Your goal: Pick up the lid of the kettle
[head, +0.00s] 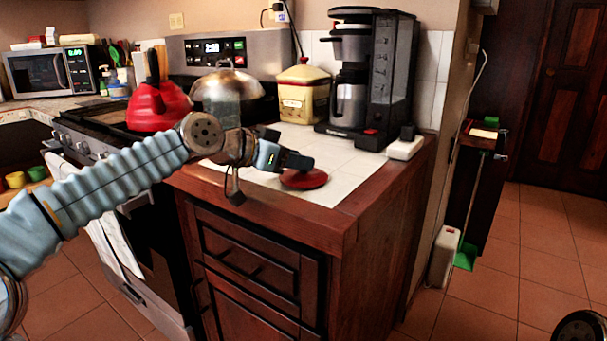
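The red kettle (158,106) stands on the stove at the left, behind my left arm. A round red lid (304,179) lies flat on the white tiled counter top, near its front edge. My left gripper (294,160) reaches in from the left, with its dark fingers just above the lid and partly in front of its left side. I cannot tell whether the fingers touch the lid or how far apart they are. My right gripper is not in view.
A black coffee maker (374,75) stands at the back right of the counter, beside a yellow canister (304,93). A domed shiny vessel (227,88) stands behind my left wrist. A white box (405,148) sits near the right edge. Tiles around the lid are clear.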

